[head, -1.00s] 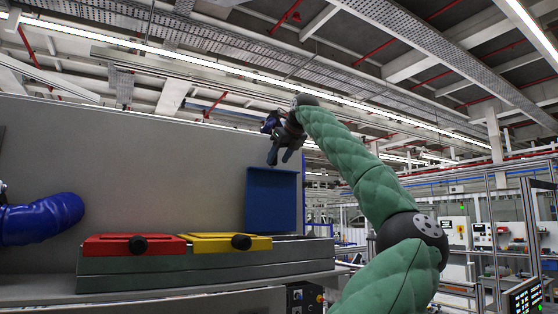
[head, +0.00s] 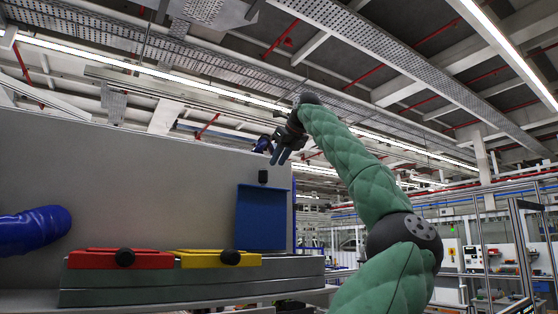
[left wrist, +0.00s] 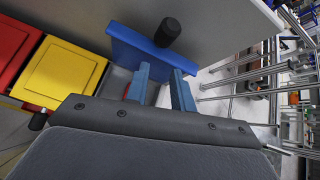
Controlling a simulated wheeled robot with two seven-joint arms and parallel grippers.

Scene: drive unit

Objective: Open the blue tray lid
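The blue tray lid (head: 261,218) stands upright at the right end of the grey tray unit (head: 190,285), raised open against the grey panel. Its black knob (head: 263,176) shows near its top edge. In the left wrist view, the lid (left wrist: 140,48) and knob (left wrist: 167,32) lie just beyond the fingertips. My left gripper (head: 278,154), on the green arm, is above and slightly right of the knob. Its two blue fingers (left wrist: 162,70) are apart with nothing between them. My right gripper is not in view.
A red lid (head: 95,259) and a yellow lid (head: 205,260), each with a black knob, lie flat to the left of the blue one. The grey panel (head: 120,180) rises behind them. Metal frames and factory equipment stand farther off at right.

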